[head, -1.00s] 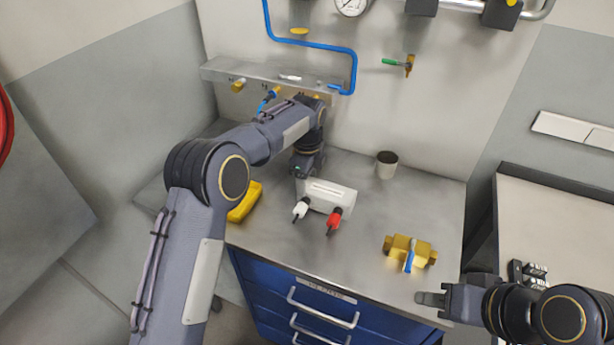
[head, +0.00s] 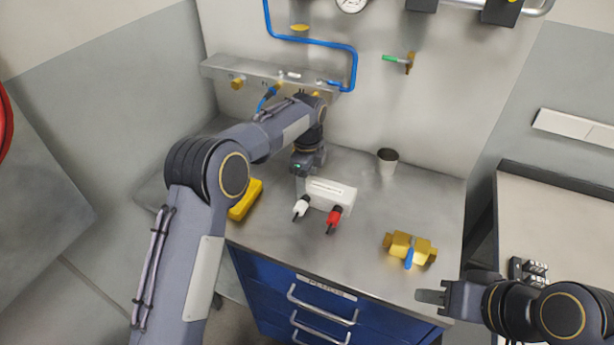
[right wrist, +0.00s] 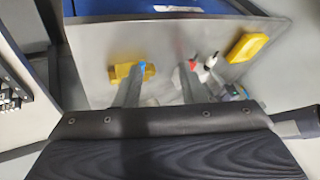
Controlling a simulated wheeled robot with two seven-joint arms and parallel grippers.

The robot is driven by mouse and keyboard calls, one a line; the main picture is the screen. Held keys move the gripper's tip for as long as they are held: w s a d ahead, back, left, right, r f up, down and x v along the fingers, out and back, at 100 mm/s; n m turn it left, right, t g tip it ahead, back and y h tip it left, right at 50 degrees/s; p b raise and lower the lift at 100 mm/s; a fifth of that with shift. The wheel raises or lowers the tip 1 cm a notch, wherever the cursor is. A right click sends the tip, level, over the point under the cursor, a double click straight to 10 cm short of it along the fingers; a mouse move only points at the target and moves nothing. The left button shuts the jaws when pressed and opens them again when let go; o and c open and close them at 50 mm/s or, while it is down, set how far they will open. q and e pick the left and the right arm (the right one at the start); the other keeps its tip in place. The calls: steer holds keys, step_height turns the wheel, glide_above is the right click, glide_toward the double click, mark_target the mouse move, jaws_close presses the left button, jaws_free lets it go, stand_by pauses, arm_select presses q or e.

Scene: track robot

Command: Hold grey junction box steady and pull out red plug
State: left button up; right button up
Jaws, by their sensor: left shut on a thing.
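The grey junction box (head: 330,194) sits on the steel bench, with a white plug (head: 301,207) and a red plug (head: 334,217) in its front face. My left gripper (head: 303,183) is shut on the box's left end; its fingertips are partly hidden. My right gripper (head: 432,297) is beyond the bench's front right edge, well apart from the box and empty. In the right wrist view its two fingers (right wrist: 158,85) stand apart, and the red plug (right wrist: 193,65) shows small and blurred beyond them.
A brass valve with a blue handle (head: 410,250) lies on the bench between the box and my right gripper. A yellow case (head: 246,199) lies left of the box, and a cup (head: 387,162) stands behind. Blue drawers (head: 318,308) are below. The bench before the red plug is clear.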

arm_select(q)
steer(key=c, duration=0.4)
arm_select(e)
steer(key=shift+o, duration=0.2)
arm_select(q)
steer(key=shift+r, duration=0.1)
arm_select(e)
steer(key=shift+o, duration=0.4)
steer(key=shift+w+r, duration=0.2)
steer(key=shift+w, duration=0.1)
steer(key=m+g+h, duration=0.3)
steer(key=g+h, duration=0.1)
steer(key=g, duration=0.2)
glide_above(334, 216)
steer(key=f, duration=0.7)
steer(key=shift+s+d, duration=0.15)
steer(key=shift+d, duration=0.2)
steer(key=shift+w+a+f, duration=0.2)
steer(key=shift+a+f, duration=0.15)
steer(key=shift+f, duration=4.05)
